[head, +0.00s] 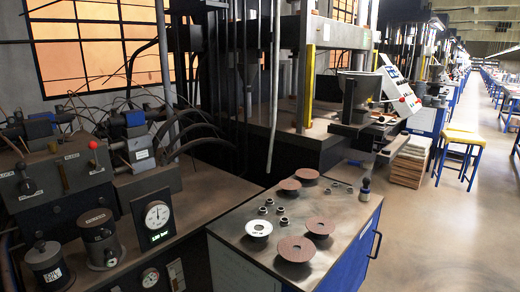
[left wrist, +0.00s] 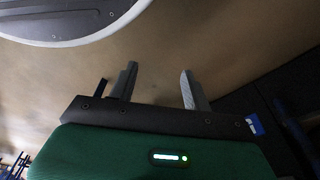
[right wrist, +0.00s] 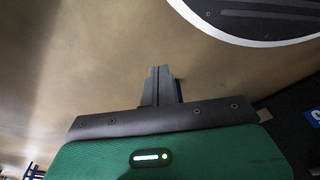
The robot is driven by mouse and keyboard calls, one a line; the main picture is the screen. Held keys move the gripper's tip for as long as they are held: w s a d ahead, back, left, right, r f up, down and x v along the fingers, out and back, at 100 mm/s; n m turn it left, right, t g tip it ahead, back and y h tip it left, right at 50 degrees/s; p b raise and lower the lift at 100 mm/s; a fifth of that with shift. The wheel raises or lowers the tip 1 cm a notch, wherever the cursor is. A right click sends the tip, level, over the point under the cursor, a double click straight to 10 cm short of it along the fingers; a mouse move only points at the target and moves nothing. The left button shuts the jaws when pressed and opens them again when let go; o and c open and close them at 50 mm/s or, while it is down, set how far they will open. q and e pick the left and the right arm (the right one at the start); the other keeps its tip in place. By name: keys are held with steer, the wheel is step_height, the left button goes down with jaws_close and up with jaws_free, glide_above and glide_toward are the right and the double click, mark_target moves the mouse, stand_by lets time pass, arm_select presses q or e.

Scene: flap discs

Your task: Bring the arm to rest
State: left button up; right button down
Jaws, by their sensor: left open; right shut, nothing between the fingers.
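My left gripper (left wrist: 158,88) shows in the left wrist view with its two fingers spread apart and nothing between them. My right gripper (right wrist: 158,80) shows in the right wrist view with its fingers together and nothing held. Both are over bare brown floor, away from any object. Neither arm shows in the head view. Several reddish-brown flap discs (head: 320,226) lie on a grey-topped blue cabinet (head: 232,232) in the head view. A disc with a pale face (head: 258,229) lies at its left side.
Several small metal nuts (head: 281,210) and a small bottle (head: 365,189) stand on the cabinet top. A machine with a gauge (head: 157,216) is at the left. A yellow stool (head: 461,140) stands at the right. The floor right of the cabinet is clear.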

arm_select(q)
steer(key=s+a+f+p, duration=0.2)
steer(key=s+f+p, duration=0.2)
steer(key=s, duration=0.4)
steer(key=s+a+f+g+p, duration=0.1)
steer(key=s+a+f+p, duration=0.2)
steer(key=s, duration=0.6)
steer(key=shift+s+f+p, duration=0.15)
steer(key=shift+f+p, duration=0.2)
steer(key=shift+p, duration=0.45)
arm_select(e)
steer(key=s+d+f, duration=0.2)
steer(key=s+f, duration=0.2)
steer(key=s, duration=0.4)
steer(key=s+d+f+g, duration=0.1)
steer(key=s+d+f, duration=0.2)
steer(key=s, duration=0.6)
steer(key=shift+s+f, duration=0.15)
steer(key=shift+f, duration=0.2)
